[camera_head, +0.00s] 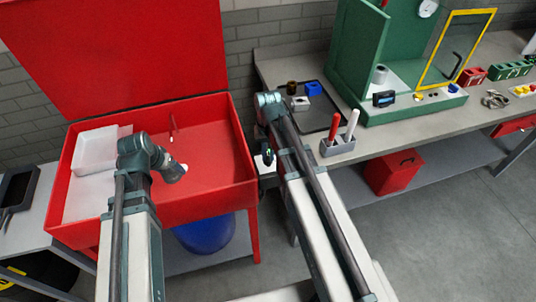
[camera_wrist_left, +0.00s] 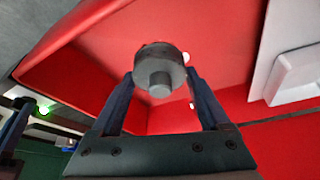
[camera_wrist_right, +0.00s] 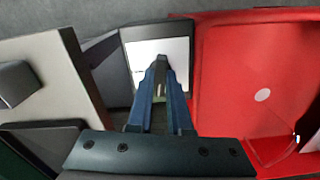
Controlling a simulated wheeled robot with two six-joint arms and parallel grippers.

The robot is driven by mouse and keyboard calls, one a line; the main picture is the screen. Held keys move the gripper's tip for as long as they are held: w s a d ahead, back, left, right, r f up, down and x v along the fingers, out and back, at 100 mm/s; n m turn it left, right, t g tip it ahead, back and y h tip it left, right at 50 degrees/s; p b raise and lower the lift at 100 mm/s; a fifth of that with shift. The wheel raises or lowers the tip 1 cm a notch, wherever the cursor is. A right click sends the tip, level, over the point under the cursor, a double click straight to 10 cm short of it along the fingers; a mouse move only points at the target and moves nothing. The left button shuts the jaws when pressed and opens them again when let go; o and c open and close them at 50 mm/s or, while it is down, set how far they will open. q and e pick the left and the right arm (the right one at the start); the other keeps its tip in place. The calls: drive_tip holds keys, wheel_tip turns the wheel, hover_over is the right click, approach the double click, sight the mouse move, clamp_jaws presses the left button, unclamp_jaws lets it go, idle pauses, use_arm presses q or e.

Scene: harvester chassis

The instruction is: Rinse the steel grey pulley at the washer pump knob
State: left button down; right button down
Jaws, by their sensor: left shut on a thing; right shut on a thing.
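The steel grey pulley (camera_wrist_left: 160,72) is a round disc with a hub, seen in the left wrist view. My left gripper (camera_wrist_left: 161,78) is shut on it, one finger on each side, and holds it over the red washer basin (camera_head: 215,150). In the head view my left wrist hides most of the pulley. My right gripper (camera_wrist_right: 160,70) has its fingers close together at a pale panel (camera_wrist_right: 176,48) beside the basin. The small thing between them is mostly hidden and seems to be the washer pump knob. In the head view my right gripper (camera_head: 267,158) is beside the basin's right wall.
A white box (camera_head: 95,150) stands at the basin's left, and the raised red lid (camera_head: 120,45) is behind. To the right, the workbench (camera_head: 390,150) holds a dark tray (camera_head: 318,118), a grey holder (camera_head: 338,147) and a green cabinet (camera_head: 355,60). A blue drum (camera_head: 205,235) is below the basin.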

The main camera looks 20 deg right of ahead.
sight(268, 156)
drive_tip(key=shift+n, duration=1.2)
drive_tip(key=c, duration=0.8)
unclamp_jaws()
drive_tip(key=shift+c, duration=0.2)
use_arm(q)
drive_tip(key=shift+r, duration=0.1)
use_arm(e)
drive_tip(key=shift+r, duration=0.15)
use_arm(q)
wheel_tip(268, 156, up, 12)
drive_tip(key=p, duration=1.2)
use_arm(e)
wheel_tip(268, 156, up, 12)
